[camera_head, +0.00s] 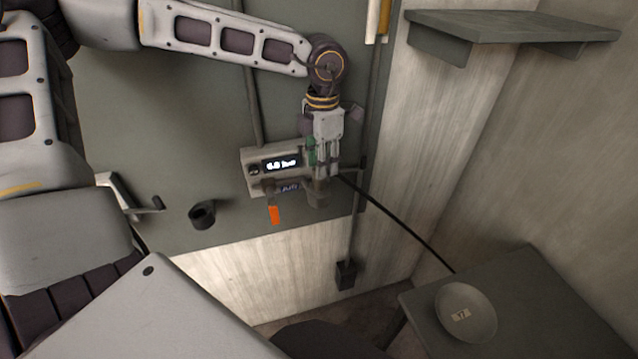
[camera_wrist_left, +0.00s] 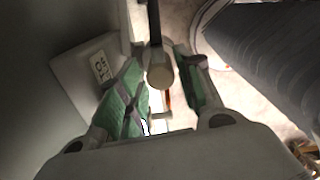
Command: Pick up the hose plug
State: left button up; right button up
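A dark hose (camera_head: 400,222) runs from beside the panel unit down to the right, behind my left gripper (camera_head: 322,170). In the left wrist view, a grey-brown round-ended piece (camera_wrist_left: 160,76), which looks like the hose plug, sits between the green-padded fingers of my left gripper (camera_wrist_left: 163,80), with a dark line rising behind it. The fingers stand apart on either side of it. I see no clear contact. In the head view the plug is mostly hidden by the gripper. My right gripper is not in view.
A panel unit (camera_head: 262,166) with a lit pressure display is on the green wall, with an orange tag (camera_head: 274,215) below. A black cup-like holder (camera_head: 203,215) and a lever (camera_head: 130,197) are to its left. A bowl (camera_head: 466,312) stands on a side table (camera_head: 520,262). A shelf (camera_head: 510,27) juts out upper right.

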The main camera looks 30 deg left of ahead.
aim_at(319, 184)
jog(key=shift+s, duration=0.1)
pick_arm(q)
jog(key=shift+s+a+f+p, duration=0.15)
jog(key=shift+f+p, duration=0.15)
jog(key=shift+f, duration=0.45)
jog(key=shift+s+a+f, duration=0.1)
jog(key=shift+f, duration=0.75)
jog(key=shift+f+p, duration=0.35)
jog(key=shift+f, duration=0.6)
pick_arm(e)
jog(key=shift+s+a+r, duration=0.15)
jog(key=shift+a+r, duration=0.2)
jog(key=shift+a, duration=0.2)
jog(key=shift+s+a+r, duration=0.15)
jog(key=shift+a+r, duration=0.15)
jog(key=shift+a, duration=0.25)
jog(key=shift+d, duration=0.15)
